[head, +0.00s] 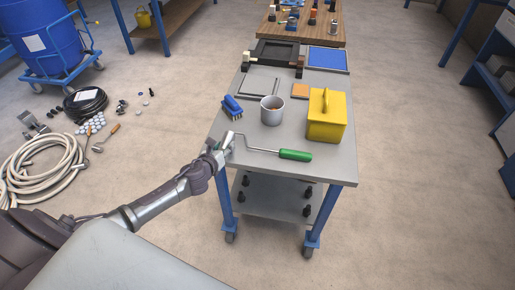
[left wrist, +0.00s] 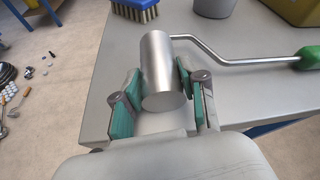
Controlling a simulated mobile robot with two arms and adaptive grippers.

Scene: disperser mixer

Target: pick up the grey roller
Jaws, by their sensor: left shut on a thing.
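The grey roller (head: 229,140) is at the near left edge of the grey cart top, with its bent metal rod and green handle (head: 295,155) reaching to the right. My left gripper (head: 224,146) comes in from the left and is shut on the roller. In the left wrist view the roller's grey cylinder (left wrist: 157,62) stands between the two teal-padded fingers of my left gripper (left wrist: 157,85). The roller is at or just over the cart top; I cannot tell whether it touches. My right gripper is not in view.
Farther back are an orange block (head: 300,91) and trays. Hoses lie on the floor at left.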

